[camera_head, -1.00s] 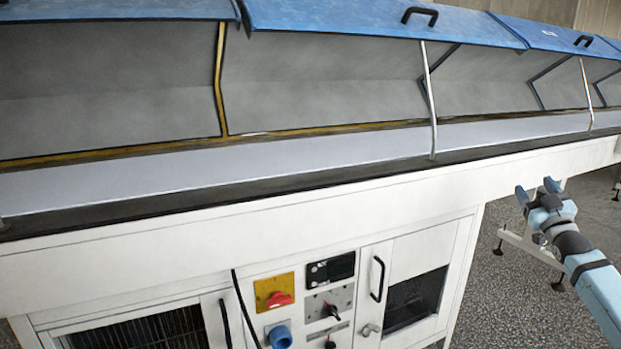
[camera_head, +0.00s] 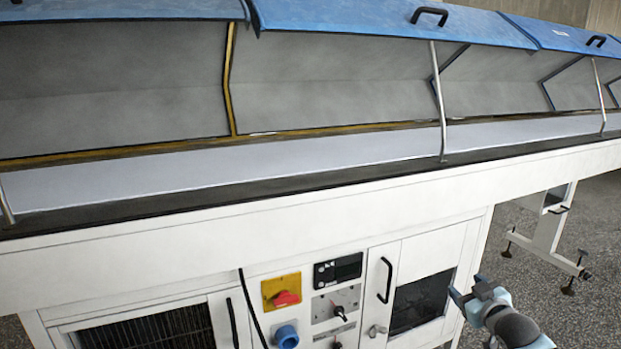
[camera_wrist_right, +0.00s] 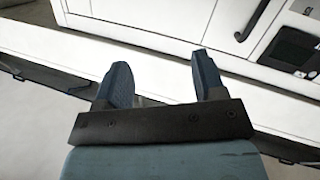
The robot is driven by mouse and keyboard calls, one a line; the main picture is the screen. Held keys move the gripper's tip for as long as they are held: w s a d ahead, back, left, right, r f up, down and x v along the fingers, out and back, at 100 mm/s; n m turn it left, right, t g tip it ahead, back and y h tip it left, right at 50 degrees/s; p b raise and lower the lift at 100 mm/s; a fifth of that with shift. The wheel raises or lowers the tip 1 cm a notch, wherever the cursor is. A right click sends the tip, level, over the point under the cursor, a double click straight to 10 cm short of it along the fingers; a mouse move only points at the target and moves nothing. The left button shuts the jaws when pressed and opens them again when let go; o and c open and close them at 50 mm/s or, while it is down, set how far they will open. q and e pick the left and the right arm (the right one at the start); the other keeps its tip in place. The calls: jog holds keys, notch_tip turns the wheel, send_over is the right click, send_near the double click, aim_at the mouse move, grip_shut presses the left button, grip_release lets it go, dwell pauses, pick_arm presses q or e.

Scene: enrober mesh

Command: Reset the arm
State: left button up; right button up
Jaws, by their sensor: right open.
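My right gripper (camera_head: 472,296) is at the lower right in the head view, in front of the white machine's lower cabinet. Its two dark blue fingers also show in the right wrist view (camera_wrist_right: 160,82), spread apart with nothing between them. Part of the machine's white front shows beyond the fingers there. My left gripper is not in the head view.
The long white machine (camera_head: 330,215) spans the head view, with blue lids (camera_head: 390,22) raised over a pale belt (camera_head: 290,160). A red knob (camera_head: 285,298), a blue plug (camera_head: 285,336) and door handles (camera_head: 385,280) stick out from its front. Speckled floor (camera_head: 525,265) is open at right.

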jog(key=s+a+f+g+y, duration=0.15)
jog(key=s+a+y, duration=0.45)
jog(key=s+a, duration=1.6)
jog(key=s+a+r+m+y+p, duration=0.1)
jog(key=s+a+r, duration=0.25)
jog(key=s, duration=0.25)
jog(key=s+a+r+y, duration=0.1)
jog(key=s+a+r, duration=0.2)
jog(key=s+r, duration=0.2)
pick_arm(q)
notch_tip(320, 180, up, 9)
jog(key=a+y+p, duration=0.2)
jog(key=p, duration=1.4)
pick_arm(e)
notch_tip(320, 180, up, 7)
jog(key=w+d+m+h, duration=0.1)
jog(key=d+h, duration=0.1)
pick_arm(q)
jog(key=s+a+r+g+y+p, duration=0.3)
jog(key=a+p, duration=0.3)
jog(key=p, duration=1.8)
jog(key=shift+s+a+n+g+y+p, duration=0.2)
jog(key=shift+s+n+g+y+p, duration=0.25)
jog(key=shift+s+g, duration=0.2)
pick_arm(e)
jog(key=s+d+r+g+h, duration=0.2)
jog(key=s+d+g+h, duration=0.2)
jog(key=s+d, duration=0.1)
jog(key=shift+d+r, duration=0.35)
jog(key=shift+d, duration=0.3)
